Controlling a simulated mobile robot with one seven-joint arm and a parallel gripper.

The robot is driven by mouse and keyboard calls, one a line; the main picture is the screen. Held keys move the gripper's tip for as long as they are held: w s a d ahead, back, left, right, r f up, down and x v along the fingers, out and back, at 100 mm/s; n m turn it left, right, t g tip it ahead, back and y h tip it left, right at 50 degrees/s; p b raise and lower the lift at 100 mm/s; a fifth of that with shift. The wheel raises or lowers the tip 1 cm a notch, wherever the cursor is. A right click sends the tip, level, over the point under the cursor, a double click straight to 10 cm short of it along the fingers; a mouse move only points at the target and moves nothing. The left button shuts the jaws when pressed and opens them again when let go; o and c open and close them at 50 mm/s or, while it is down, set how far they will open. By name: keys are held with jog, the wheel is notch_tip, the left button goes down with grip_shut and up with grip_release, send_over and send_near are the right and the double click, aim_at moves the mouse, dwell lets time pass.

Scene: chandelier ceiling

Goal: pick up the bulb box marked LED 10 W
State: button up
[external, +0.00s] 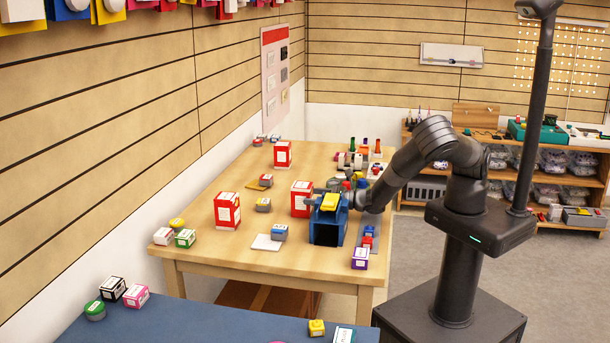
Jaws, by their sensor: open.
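Printing on the boxes is too small to read, so I cannot tell which one is marked LED 10 W. Red-and-white boxes stand upright on the wooden table: one at the near left (227,211), one in the middle (302,199) and one at the back (283,154). Smaller boxes are a green-and-white one (185,238), a white-and-red one (163,236) and a purple-and-white one (360,258). My gripper (318,195) is open, low over the table, close to the right of the middle red box. Its fingertips are partly hidden among nearby things, and contact cannot be told.
A blue bin (327,228) with a yellow item (330,201) on top stands just in front of my gripper. Coloured bottles and small parts crowd the table's right side. A blue table (210,325) with more small boxes is nearest. The wooden table's left middle has bare room.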

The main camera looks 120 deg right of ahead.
aim_at(302, 195)
jog(key=x, duration=0.4)
jog(key=shift+w+d, duration=0.1)
jog(key=shift+w, duration=0.05)
jog(key=shift+c, duration=0.2)
jog(key=c, duration=0.7)
jog(key=shift+r, duration=0.1)
